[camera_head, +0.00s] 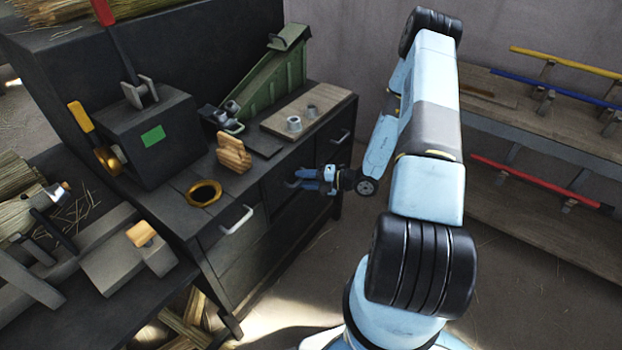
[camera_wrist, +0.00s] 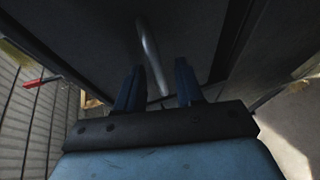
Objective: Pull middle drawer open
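The middle drawer (camera_head: 279,187) is in the front of the dark workbench in the head view, and its front looks flush with the bench. Its handle is mostly hidden behind my gripper (camera_head: 304,180) there. In the wrist view, a grey bar handle (camera_wrist: 149,52) runs lengthwise on a dark drawer front (camera_wrist: 90,45). My gripper (camera_wrist: 157,78) has its two dark fingers apart, one on each side of the handle's line. A gap shows between the handle and each finger. How deep the handle sits between the fingers is hard to tell.
A left drawer handle (camera_head: 237,220) and a right drawer handle (camera_head: 340,137) flank the middle one. On the bench top are a gold ring (camera_head: 203,193), a wooden block (camera_head: 234,154) and a green sloped holder (camera_head: 275,82). Racks with coloured poles (camera_head: 535,180) stand right. Floor before the drawers is clear.

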